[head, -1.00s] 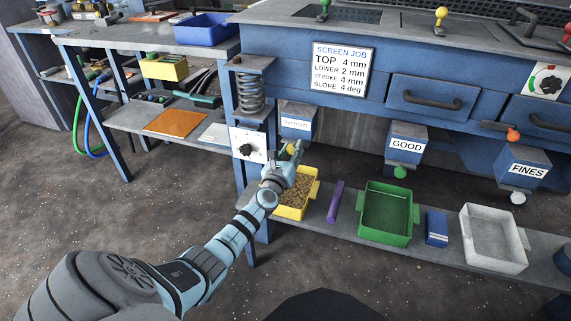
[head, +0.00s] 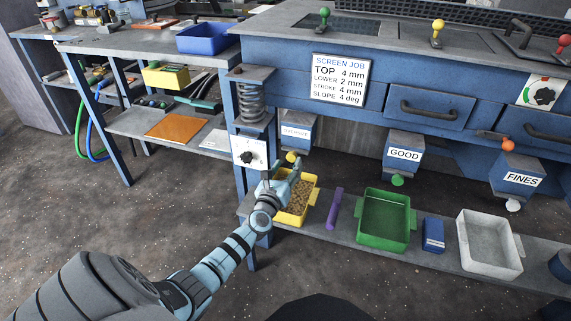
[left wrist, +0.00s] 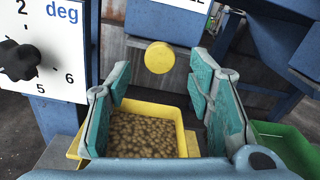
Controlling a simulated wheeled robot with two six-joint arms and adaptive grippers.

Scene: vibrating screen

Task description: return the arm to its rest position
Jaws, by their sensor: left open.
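My left gripper (head: 285,177) reaches in from the lower left in the head view, near the yellow knob (head: 291,158) under the oversize chute (head: 297,132). In the left wrist view its two teal fingers (left wrist: 168,100) stand wide apart with nothing between them. The yellow knob also shows there (left wrist: 159,57), beyond the fingers and apart from them. The yellow tray (head: 312,196) stands on the low shelf, partly hidden by my gripper, and holds brown grains. It shows below the fingers in the left wrist view (left wrist: 182,140). My right gripper is not in view.
A dial box (head: 248,153) stands close to the left of my gripper. The low shelf (head: 340,235) also bears a purple bar (head: 334,208), a green tray (head: 362,241), a blue block (head: 433,235) and a white tray (head: 490,262). The floor at lower left is open.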

